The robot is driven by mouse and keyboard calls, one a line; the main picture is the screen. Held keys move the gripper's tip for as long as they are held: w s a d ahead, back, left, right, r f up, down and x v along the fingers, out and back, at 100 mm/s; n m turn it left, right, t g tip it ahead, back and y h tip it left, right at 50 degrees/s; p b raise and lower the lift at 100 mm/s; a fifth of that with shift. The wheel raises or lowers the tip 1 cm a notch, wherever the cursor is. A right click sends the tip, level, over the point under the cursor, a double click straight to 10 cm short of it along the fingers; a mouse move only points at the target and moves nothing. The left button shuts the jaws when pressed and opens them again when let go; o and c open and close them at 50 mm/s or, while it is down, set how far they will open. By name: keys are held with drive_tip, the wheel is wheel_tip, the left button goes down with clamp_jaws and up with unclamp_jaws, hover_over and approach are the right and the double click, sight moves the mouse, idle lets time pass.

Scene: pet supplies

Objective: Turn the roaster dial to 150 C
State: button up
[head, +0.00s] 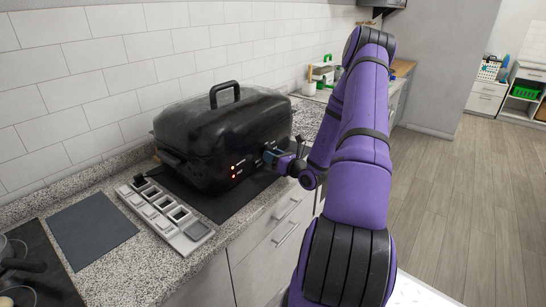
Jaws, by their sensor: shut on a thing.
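The black roaster (215,125) with a top handle stands on a dark mat on the counter against the tiled wall. Small red lights show on its front. My purple arm comes in from the right, and my gripper (268,156) is at the right part of the roaster's front, in contact with it. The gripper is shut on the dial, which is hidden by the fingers. The dial's setting and its markings are too small or covered to read.
A grey mat (92,231) and a dark cooktop (40,265) are at the left. Drawers (265,245) are below the counter edge. The wooden floor at the right is clear.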

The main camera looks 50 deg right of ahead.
drive_tip(key=shift+s+f, duration=0.1)
drive_tip(key=o, duration=0.9)
drive_tip(key=s, duration=1)
drive_tip(key=shift+s+f, duration=0.25)
drive_tip(key=shift+s, duration=0.15)
